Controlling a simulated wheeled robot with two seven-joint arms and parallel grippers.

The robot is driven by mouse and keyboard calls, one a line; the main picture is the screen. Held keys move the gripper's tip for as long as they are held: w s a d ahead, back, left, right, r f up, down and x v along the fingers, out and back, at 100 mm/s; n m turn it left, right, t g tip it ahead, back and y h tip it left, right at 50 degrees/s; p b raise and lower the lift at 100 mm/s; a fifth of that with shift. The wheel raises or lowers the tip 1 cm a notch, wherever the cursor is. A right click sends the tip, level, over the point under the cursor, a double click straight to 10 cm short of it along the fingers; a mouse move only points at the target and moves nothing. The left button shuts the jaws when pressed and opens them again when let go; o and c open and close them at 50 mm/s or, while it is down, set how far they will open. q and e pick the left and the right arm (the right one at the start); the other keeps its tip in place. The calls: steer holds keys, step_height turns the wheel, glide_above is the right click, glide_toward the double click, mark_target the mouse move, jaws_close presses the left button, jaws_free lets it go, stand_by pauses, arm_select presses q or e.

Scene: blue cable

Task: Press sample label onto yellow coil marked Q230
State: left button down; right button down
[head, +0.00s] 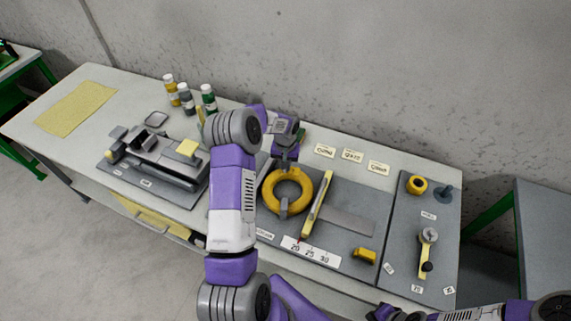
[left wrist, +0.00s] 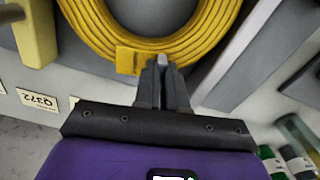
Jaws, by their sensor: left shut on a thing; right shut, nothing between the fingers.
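The yellow coil (head: 303,187) lies on the grey board, and its curved windings (left wrist: 205,35) fill the top of the left wrist view. A yellow tab (left wrist: 130,61) sits at its edge; I cannot read a mark on it. My left gripper (head: 287,158) is at the coil's far edge. Its fingers (left wrist: 162,72) are shut on a small pale piece (left wrist: 162,60), mostly hidden between the tips; I cannot tell whether it is the sample label. Whether the piece touches the coil is unclear. My right gripper (head: 379,312) is shut and empty at the bottom edge, partly cut off.
Several small cards (head: 352,155) lie behind the board; one reads Q372 (left wrist: 38,101). A numbered strip (head: 311,253) and a yellow block (head: 365,255) are in front. Bottles (head: 186,96) and a grey fixture (head: 150,165) stand left.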

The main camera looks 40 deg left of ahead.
stand_by(0.8)
arm_select(q)
steer(key=shift+f, duration=0.1)
steer(key=c, duration=1)
jaws_free()
steer(key=shift+r+p, duration=1.9)
steer(key=shift+r, duration=1.65)
